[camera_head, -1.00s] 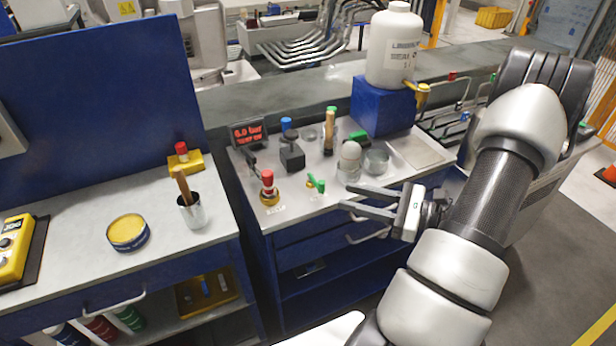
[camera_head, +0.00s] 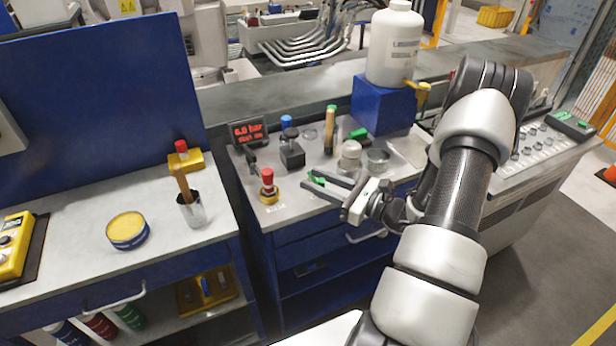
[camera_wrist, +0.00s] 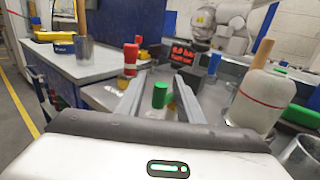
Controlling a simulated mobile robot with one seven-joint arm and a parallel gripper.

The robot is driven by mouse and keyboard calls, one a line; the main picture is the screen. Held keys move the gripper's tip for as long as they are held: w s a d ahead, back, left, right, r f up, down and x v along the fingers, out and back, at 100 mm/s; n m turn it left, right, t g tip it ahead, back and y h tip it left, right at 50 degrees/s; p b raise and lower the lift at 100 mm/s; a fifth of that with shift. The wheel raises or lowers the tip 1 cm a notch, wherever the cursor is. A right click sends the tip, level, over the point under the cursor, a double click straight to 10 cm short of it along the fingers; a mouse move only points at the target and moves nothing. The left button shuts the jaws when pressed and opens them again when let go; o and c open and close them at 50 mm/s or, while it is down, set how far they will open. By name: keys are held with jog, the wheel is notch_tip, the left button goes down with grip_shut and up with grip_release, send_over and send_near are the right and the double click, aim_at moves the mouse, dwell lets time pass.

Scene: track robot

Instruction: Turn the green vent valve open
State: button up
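The green vent valve (camera_head: 317,180) stands on the grey bench top, and part of it is hidden behind my fingers in the head view. My gripper (camera_head: 320,183) is open and low over the bench, its fingers pointing left at the valve. In the wrist view the upright green handle (camera_wrist: 160,95) shows between my two open fingers (camera_wrist: 159,82), with clear space on both sides. I cannot tell whether a finger touches it.
A red-topped valve (camera_head: 268,187) with a yellow base stands just left. A pale domed jar (camera_head: 349,157) and a glass cup (camera_head: 378,160) stand close behind my gripper.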

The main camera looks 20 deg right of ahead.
jog(key=shift+x, duration=1.45)
jog(key=shift+c, duration=0.4)
grip_shut()
